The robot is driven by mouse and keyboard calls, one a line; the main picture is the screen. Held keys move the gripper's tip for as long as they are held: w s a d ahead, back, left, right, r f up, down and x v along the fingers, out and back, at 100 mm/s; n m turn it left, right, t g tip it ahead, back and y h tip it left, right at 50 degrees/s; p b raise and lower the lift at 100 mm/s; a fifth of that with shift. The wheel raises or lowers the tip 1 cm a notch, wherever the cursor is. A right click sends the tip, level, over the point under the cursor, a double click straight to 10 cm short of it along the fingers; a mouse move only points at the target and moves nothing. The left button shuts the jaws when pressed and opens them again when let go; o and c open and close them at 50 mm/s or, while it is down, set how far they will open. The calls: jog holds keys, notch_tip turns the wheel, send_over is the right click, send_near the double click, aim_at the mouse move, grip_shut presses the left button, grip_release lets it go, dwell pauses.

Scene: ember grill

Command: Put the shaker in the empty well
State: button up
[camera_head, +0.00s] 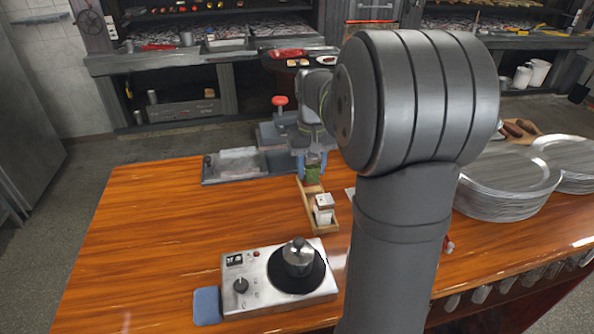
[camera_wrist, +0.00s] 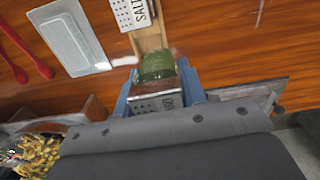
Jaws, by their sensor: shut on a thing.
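My gripper (camera_head: 311,157) has blue fingers, shut on a clear shaker with green contents (camera_head: 313,174) and a metal cap. In the wrist view the green shaker (camera_wrist: 157,68) sits between the fingers (camera_wrist: 158,80), its perforated, lettered cap towards the camera. It is over the far end of a narrow wooden caddy (camera_head: 308,200); I cannot tell whether its base is inside the well. A white salt shaker (camera_head: 324,209) with a metal cap stands in the near part of the caddy; its "SALT" label shows in the wrist view (camera_wrist: 131,12).
A burner unit (camera_head: 255,303) with a small metal pot (camera_head: 299,257) stands in front of the caddy. Plate stacks (camera_head: 505,187) are to the right, partly behind my arm. A metal tray (camera_head: 237,178) lies behind left. The wooden counter (camera_head: 150,230) is clear at left.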

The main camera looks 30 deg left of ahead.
jog(key=shift+w+d+f+m, duration=0.15)
jog(key=shift+w+f, duration=0.15)
jog(key=shift+w, duration=0.35)
jog(key=shift+w+d+f+m, duration=0.15)
jog(key=shift+w+f, duration=0.1)
jog(key=shift+w, duration=0.35)
jog(key=shift+a+f, duration=0.1)
jog(key=shift+f, duration=3.95)
jog(key=o, duration=1.1)
send_near(318, 166)
jog(key=w+a+f, duration=0.1)
jog(key=w+f, duration=0.2)
jog(key=shift+w+a, duration=0.1)
jog(key=shift+a, duration=0.3)
jog(key=shift+f, duration=0.15)
